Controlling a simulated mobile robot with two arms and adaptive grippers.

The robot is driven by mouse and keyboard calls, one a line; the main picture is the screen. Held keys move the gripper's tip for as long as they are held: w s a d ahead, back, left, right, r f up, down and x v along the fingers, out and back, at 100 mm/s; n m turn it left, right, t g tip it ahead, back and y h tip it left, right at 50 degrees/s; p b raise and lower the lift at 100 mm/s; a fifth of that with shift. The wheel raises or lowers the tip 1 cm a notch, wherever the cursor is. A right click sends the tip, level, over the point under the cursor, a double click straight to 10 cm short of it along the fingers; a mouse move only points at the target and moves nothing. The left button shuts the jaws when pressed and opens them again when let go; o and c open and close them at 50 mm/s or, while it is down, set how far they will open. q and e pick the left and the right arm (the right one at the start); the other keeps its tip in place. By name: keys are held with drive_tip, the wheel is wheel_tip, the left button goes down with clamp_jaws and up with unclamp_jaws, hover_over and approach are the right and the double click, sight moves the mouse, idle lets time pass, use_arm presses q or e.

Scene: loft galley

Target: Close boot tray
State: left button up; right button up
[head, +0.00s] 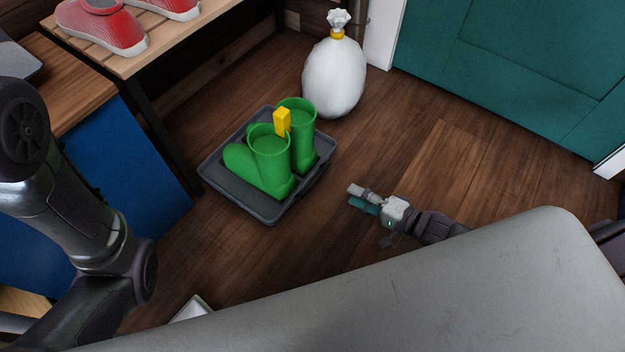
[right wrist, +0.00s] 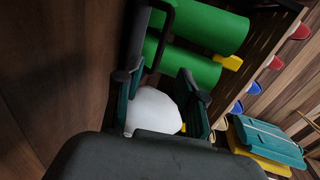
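The grey boot tray (head: 237,200) lies flat on the wooden floor in the head view. A pair of green boots (head: 268,160) stands in it, with a yellow piece (head: 282,122) at their tops. The boots also show in the right wrist view (right wrist: 205,28), on their side because the camera is turned. My right gripper (head: 357,197) is right of the tray, apart from it, with its fingers pointing toward it. In the right wrist view its two fingers (right wrist: 163,98) are spread with nothing held between them. My left arm shows at the left, but its gripper is out of sight.
A wooden bench (head: 125,62) with red shoes (head: 100,25) is at the upper left, beside a blue panel (head: 135,150). The floor right of the tray is clear.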

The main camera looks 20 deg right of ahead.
sight(317, 177)
drive_tip(key=b+x, duration=0.6)
drive_tip(key=x, duration=0.5)
drive_tip(key=shift+w+a+f+b, duration=0.1)
drive_tip(key=shift+w+a+b, duration=0.05)
drive_tip(key=shift+b, duration=0.25)
drive_tip(key=shift+w+a+b, duration=0.3)
drive_tip(key=shift+w+a, duration=0.1)
drive_tip(key=shift+w, duration=0.1)
clamp_jaws()
